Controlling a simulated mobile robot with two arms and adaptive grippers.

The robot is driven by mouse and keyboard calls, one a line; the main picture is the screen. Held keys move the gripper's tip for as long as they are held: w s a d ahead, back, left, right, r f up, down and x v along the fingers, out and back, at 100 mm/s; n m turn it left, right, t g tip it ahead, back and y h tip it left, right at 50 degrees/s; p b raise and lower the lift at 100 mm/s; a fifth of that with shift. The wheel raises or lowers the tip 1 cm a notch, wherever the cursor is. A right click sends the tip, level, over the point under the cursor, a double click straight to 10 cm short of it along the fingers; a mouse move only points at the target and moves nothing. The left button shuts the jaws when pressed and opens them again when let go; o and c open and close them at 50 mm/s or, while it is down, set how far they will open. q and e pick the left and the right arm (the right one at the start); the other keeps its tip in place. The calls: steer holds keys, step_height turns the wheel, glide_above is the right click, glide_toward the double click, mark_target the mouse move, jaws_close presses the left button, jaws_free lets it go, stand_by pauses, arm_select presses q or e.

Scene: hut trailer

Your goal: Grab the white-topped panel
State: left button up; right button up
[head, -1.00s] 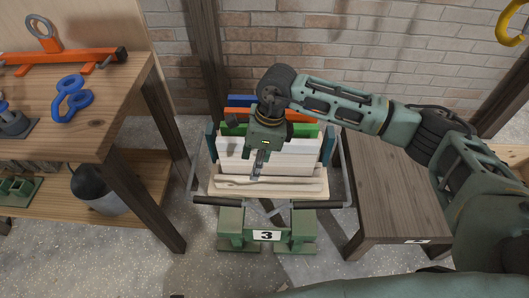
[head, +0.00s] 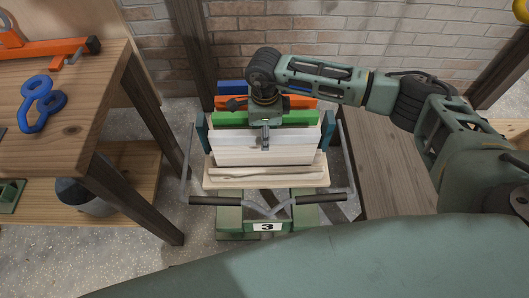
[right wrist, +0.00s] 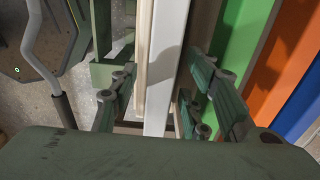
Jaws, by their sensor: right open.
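The white-topped panel (head: 232,143) stands upright at the front of a row of panels in the head view. Its white top edge (right wrist: 167,70) runs between my fingers in the right wrist view. My right gripper (head: 265,142) is over the middle of this panel from above. In the right wrist view the right gripper (right wrist: 160,90) is open, with one finger pair on each side of the white edge and gaps visible. How far down the fingertips reach is hard to tell. My left gripper is not in view.
Behind stand green-topped (head: 230,118), orange-topped (head: 300,101) and blue-topped (head: 232,87) panels. They sit on a wheeled cart (head: 210,184) with a wooden strip (head: 280,172) lying in front. A workbench (head: 85,110) is on the left, a wooden table (head: 385,180) on the right.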

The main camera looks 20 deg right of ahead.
steer(key=shift+f, duration=0.35)
jaws_close()
stand_by(0.4)
steer(key=shift+w+r, duration=0.15)
